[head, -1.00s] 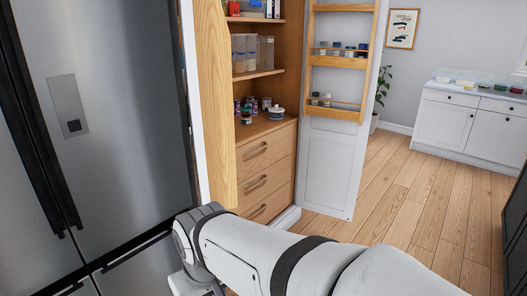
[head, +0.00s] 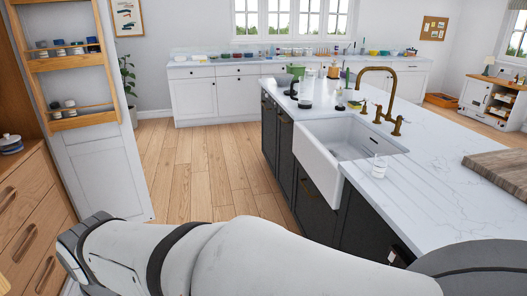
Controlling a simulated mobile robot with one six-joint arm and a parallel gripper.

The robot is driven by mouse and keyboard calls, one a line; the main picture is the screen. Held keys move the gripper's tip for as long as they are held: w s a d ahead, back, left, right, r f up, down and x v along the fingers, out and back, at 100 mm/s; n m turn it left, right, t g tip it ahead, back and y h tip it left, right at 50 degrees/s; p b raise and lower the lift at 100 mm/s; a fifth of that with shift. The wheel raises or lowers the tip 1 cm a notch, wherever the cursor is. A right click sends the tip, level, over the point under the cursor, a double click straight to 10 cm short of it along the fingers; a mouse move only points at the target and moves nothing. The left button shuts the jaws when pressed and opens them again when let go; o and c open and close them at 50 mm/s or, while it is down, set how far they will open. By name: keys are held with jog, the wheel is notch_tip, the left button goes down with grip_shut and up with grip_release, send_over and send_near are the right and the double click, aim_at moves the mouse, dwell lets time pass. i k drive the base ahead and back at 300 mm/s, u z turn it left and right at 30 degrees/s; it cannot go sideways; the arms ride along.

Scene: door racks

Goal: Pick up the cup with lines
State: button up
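The open pantry door at the left of the head view carries a wooden door rack (head: 68,65). Its upper shelf holds several small cups or jars, one dark blue (head: 93,45) and others pale or grey. Its lower shelf holds smaller light cups (head: 70,104). They are too small to tell which one has lines. My white arm crosses the bottom of the view, well below the rack. My gripper's fingers do not show.
A marble-topped island (head: 436,172) with a white sink (head: 330,155) and brass tap (head: 381,90) fills the right. A wooden board (head: 505,170) lies at the right edge. Wooden floor (head: 190,165) is clear between island and pantry drawers (head: 30,220).

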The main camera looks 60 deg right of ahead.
aim_at(380, 166)
jog(key=z, duration=1.9)
jog(key=i, duration=3.25)
jog(key=z, duration=2.4)
